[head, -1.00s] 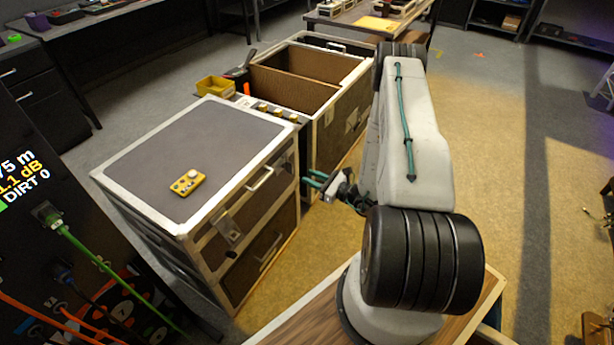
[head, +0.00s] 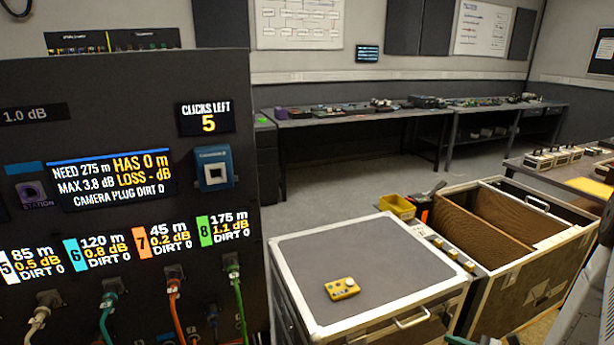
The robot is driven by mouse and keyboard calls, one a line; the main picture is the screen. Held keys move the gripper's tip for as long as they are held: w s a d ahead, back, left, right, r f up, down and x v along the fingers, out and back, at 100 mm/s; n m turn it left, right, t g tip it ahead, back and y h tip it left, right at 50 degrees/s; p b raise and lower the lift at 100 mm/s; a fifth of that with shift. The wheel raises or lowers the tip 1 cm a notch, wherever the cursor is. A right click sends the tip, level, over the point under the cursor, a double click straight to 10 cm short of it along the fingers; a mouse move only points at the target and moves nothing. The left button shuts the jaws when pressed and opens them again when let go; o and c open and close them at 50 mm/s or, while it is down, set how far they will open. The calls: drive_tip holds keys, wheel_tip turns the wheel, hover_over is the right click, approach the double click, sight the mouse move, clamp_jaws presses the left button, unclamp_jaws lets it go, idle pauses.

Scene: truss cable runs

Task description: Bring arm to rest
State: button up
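My arm (head: 592,285) shows only as a pale strip at the lower right edge of the head view. A teal fingertip of my gripper (head: 460,340) just shows at the bottom edge, in front of the grey-topped case. The rest of the gripper is cut off below the frame. A second ago its two teal fingers were apart with nothing between them.
A grey-topped case (head: 375,255) carries a small yellow control box (head: 342,289). An open case (head: 505,275) stands right of it. A black panel (head: 110,120) with screens and plugged cables fills the left. Grey floor (head: 335,180) lies clear before the back bench (head: 345,116).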

drive_tip(key=s+a+r+n+g+h, duration=0.3)
drive_tip(key=s+r+n, duration=0.4)
drive_tip(key=r, duration=0.5)
drive_tip(key=s+a+r+n+g+h, duration=0.3)
drive_tip(key=s+a+r+n+h, duration=0.2)
drive_tip(key=r, duration=0.8)
drive_tip(key=s+a+r+n+g+h, duration=0.2)
drive_tip(key=s+a+r+n+h, duration=0.2)
drive_tip(key=s+r+n, duration=0.6)
wheel_tip(320, 180, up, 3)
drive_tip(key=n+h, duration=0.2)
drive_tip(key=n, duration=0.1)
drive_tip(key=shift+s+g, duration=0.25)
drive_tip(key=shift+g, duration=0.15)
drive_tip(key=shift+a+r, duration=0.1)
